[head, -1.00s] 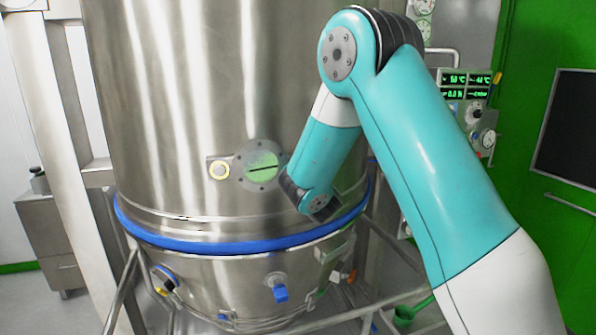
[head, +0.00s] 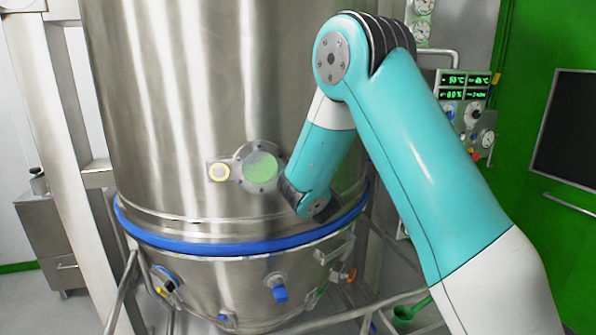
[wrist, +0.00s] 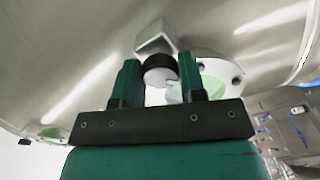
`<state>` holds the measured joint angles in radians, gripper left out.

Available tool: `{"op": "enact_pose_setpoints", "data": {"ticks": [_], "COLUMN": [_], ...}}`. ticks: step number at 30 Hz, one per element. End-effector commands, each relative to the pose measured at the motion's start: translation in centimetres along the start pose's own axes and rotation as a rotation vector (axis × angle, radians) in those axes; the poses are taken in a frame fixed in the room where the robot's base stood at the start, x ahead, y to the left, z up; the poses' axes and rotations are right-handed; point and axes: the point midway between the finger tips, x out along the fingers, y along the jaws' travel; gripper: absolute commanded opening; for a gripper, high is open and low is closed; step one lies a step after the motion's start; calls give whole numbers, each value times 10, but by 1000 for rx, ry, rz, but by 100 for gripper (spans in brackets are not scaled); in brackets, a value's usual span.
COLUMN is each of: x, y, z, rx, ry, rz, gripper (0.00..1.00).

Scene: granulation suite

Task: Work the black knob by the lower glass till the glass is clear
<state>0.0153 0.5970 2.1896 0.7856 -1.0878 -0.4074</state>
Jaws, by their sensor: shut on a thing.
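The lower glass (head: 260,168) is a round pale green window in a bolted metal flange on the steel vessel. No dark bar shows across it in the head view. Part of the glass also shows in the wrist view (wrist: 215,90), right of my gripper, partly hidden by a finger. The black knob (wrist: 160,66) sits on a pale metal block beside the flange. My gripper (wrist: 159,82) has its green fingers on either side of the knob and is shut on it. In the head view my arm hides the knob.
A blue band (head: 215,241) rings the vessel below. Steel frame rails (head: 340,312) cross under the vessel. A panel with green displays (head: 465,84) stands at the right.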

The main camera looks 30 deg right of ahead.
Motion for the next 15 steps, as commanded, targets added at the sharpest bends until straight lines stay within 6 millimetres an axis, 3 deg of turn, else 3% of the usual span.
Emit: {"op": "enact_pose_setpoints", "data": {"ticks": [11,12,15], "x": [0,0,0], "y": [0,0,0], "z": [0,0,0], "rx": [-3,-3,-3], "ry": [1,1,1], "rz": [-1,-1,-1], "gripper": [14,45,63]}}
